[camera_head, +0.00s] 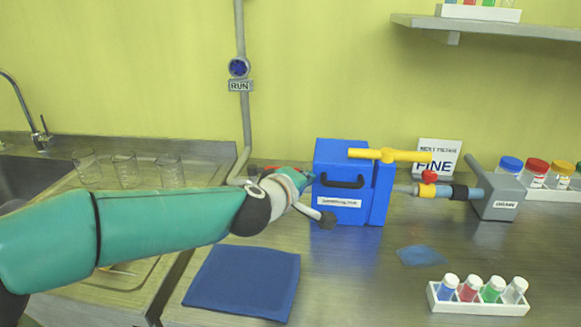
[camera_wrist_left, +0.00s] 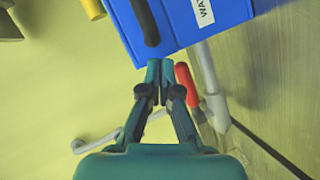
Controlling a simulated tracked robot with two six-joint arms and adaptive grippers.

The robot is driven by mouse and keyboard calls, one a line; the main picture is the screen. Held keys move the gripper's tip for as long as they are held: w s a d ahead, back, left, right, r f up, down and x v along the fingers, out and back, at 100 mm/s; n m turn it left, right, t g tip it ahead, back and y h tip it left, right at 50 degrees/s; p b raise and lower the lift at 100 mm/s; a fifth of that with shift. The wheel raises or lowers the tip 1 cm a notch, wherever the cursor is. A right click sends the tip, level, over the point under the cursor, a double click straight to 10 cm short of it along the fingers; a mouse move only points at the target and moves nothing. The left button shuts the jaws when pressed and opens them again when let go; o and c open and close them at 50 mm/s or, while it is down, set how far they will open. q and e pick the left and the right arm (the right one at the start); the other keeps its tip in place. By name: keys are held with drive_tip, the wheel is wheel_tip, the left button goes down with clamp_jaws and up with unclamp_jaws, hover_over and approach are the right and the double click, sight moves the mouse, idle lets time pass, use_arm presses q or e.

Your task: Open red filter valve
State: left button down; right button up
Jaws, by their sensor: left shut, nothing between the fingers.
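A red valve handle (camera_wrist_left: 186,84) stands beside a grey pipe (camera_wrist_left: 212,88) next to the blue box in the left wrist view. My left gripper (camera_wrist_left: 160,70) is shut and empty, its fingertips close to the box's edge and just left of the red handle. I cannot tell whether the fingers touch either one. In the head view, my left gripper (camera_head: 306,177) is at the left side of the blue box (camera_head: 340,157), and my arm hides most of the pipework there. A small red part (camera_head: 270,168) shows behind my wrist. My right gripper is not in view.
A second red knob (camera_head: 429,176) sits on the pipe to the grey drain block (camera_head: 497,195). A vial rack (camera_head: 480,306), a blue mat (camera_head: 245,282) and beakers (camera_head: 125,166) stand around.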

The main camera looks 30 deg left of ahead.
use_arm(q)
drive_tip(key=d, duration=0.1)
drive_tip(key=s+d+r, duration=0.1)
drive_tip(key=shift+d+r+p, duration=0.2)
drive_tip(key=shift+d+p, duration=0.15)
drive_tip(key=shift+s+d, duration=0.2)
drive_tip(key=shift+d, duration=0.3)
